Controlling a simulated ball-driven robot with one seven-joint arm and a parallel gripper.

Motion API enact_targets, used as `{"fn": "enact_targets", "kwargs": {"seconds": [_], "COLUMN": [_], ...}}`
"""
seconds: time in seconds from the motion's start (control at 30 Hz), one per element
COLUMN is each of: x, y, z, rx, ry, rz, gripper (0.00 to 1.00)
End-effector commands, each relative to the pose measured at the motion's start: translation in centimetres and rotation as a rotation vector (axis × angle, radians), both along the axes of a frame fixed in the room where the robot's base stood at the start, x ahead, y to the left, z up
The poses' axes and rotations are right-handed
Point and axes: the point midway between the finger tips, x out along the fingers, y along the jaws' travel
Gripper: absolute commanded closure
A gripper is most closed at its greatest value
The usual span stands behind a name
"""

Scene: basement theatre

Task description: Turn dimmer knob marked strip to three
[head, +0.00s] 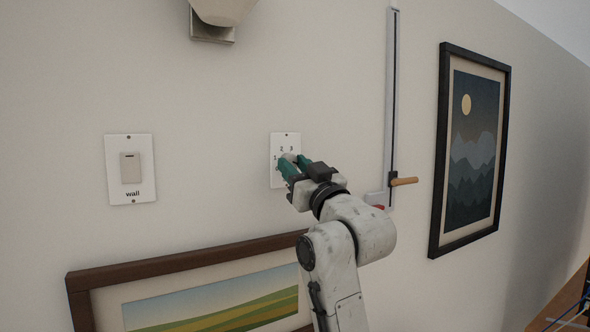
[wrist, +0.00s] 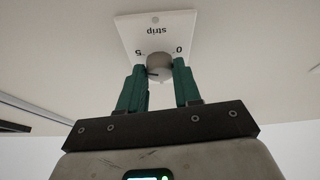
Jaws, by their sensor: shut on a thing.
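The dimmer plate (head: 278,180) is a white wall plate with small numerals; 1, 2 and 3 show in the head view. In the wrist view the plate (wrist: 160,20) is upside down, reading "strip", with 5 at left and 0 at right. The round grey knob (wrist: 160,64) sits between my gripper's green fingers (wrist: 161,80), which are shut on it. A short dark mark shows on the knob's lower left in the wrist view; the numeral it faces is hidden. In the head view the knob (head: 290,157) shows between my fingertips (head: 291,160).
A "wall" rocker switch (head: 130,168) is on the left. A vertical slider rail (head: 391,100) with a wooden handle (head: 404,181) is right of my gripper. Framed pictures hang below (head: 190,262) and at right (head: 442,150). A lamp (head: 222,12) is above. Bare wall lies between them.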

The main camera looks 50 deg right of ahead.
Motion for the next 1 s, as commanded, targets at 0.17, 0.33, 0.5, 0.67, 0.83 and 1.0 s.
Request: {"fn": "enact_targets", "kwargs": {"seconds": [0.17,0.33,0.5,0.67,0.83,1.0], "x": [-0.19,-0.22,-0.25,-0.24,-0.26,-0.28], "y": [-0.38,-0.51,-0.63,-0.71,-0.79,-0.9], "z": [-0.16,-0.18,-0.12,-0.07,0.06,0.25], "rx": [-0.159,-0.314,-0.471,-0.617,-0.772,-0.928], "ry": [0.046,0.09,0.134,0.178,0.223,0.268], "rz": [-0.004,-0.003,-0.004,-0.003,-0.001,-0.002], "gripper": [0.97,0.97,0.97,0.97,0.97,0.97]}}
